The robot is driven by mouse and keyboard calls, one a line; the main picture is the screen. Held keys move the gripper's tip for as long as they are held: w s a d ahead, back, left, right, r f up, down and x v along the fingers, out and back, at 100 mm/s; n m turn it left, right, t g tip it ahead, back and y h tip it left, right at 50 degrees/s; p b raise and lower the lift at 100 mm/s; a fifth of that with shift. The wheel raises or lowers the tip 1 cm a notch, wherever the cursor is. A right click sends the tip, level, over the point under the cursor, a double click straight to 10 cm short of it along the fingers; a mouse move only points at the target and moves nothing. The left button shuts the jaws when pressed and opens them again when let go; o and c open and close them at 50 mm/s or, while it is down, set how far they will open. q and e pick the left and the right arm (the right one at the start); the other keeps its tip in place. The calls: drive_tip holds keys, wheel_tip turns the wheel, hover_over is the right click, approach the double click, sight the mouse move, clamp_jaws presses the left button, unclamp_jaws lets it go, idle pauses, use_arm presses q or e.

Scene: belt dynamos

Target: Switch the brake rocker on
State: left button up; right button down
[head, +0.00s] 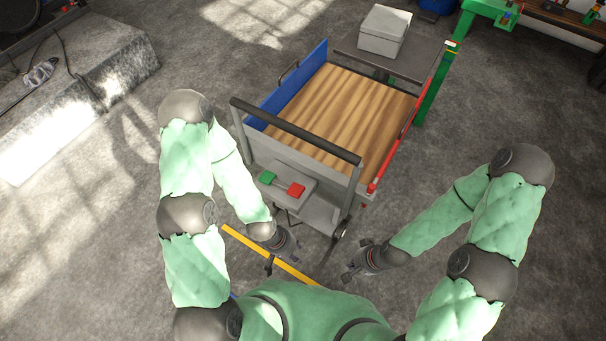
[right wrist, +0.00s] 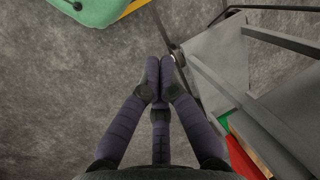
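A grey control box (head: 283,186) sits on the near end of the cart. It has a green block (head: 267,177) on its left and a red block (head: 296,189) on its right. Which one is the brake rocker, and its position, I cannot tell. Green and red patches also show at the lower right of the right wrist view. My left gripper (head: 283,257) is open and empty, below and in front of the box.
The cart has a wooden deck (head: 340,112), a dark push bar (head: 295,130) above the box, a blue side (head: 292,88) and a red rail (head: 398,145). A light grey case (head: 384,30) stands behind it. Floor on both sides is clear.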

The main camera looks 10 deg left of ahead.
drive_tip(key=shift+s, duration=0.15)
drive_tip(key=w+a+r+n+p, duration=0.4)
drive_tip(key=w+a+r+n, duration=0.1)
drive_tip(key=r, duration=0.4)
drive_tip(key=w+a+r+n+t+y+p, duration=0.1)
drive_tip(key=w+a+r+n+p, duration=0.4)
drive_tip(key=r, duration=0.4)
drive_tip(key=w+a+r+n+t+y+p, duration=0.1)
drive_tip(key=w+a+r+n+p, duration=0.3)
drive_tip(key=r, duration=0.6)
drive_tip(key=a+n, duration=0.2)
drive_tip(key=a, duration=0.1)
drive_tip(key=shift+w, duration=0.4)
drive_tip(key=shift+a+f, duration=0.15)
drive_tip(key=b, duration=0.7)
hover_over(290, 188)
drive_tip(key=d, duration=0.2)
drive_tip(key=f, duration=0.9)
drive_tip(key=shift+s+f, duration=0.25)
drive_tip(key=shift+f, duration=0.15)
drive_tip(key=shift+s+d+f+b, duration=0.1)
drive_tip(key=shift+d+f+b, duration=0.1)
drive_tip(key=shift+f+b, duration=0.8)
drive_tip(key=shift+f, duration=0.1)
